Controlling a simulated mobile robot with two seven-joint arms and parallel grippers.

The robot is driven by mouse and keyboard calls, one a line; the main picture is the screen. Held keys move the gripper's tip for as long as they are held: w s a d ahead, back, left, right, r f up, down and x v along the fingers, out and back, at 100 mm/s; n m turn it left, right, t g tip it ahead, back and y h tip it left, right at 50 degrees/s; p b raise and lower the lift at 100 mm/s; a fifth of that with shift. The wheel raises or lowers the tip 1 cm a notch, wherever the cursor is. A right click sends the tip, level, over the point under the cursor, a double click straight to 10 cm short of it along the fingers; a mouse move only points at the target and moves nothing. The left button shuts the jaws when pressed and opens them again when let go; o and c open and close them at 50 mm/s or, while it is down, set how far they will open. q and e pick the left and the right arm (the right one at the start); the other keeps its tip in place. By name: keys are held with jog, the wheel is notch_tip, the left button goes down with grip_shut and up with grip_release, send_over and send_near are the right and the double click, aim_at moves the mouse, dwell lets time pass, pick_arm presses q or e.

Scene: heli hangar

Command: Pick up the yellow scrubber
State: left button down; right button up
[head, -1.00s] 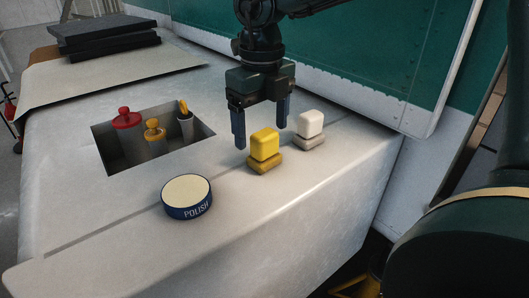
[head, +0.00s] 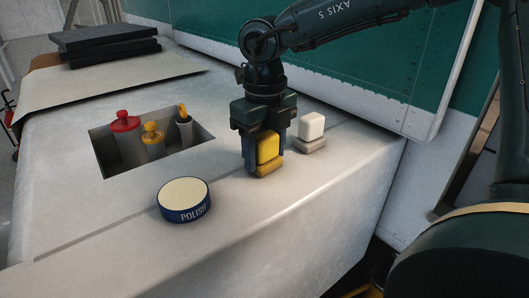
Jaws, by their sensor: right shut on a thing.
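The scrubber's base still appears to rest on the worktop. A similar white scrubber (head: 311,127) with a grey base stands just to the right, apart from the gripper. My left gripper is not in view.
A round blue polish tin (head: 184,200) sits to the left on the worktop (head: 130,240). A green and white panel (head: 375,70) rises behind.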

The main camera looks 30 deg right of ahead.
aim_at(264, 135)
jog(key=c, duration=0.4)
jog(key=shift+o, duration=0.2)
jog(key=shift+r, duration=0.15)
notch_tip(264, 135, up, 18)
jog(key=o, duration=0.5)
jog(key=c, duration=0.4)
dwell(0.4)
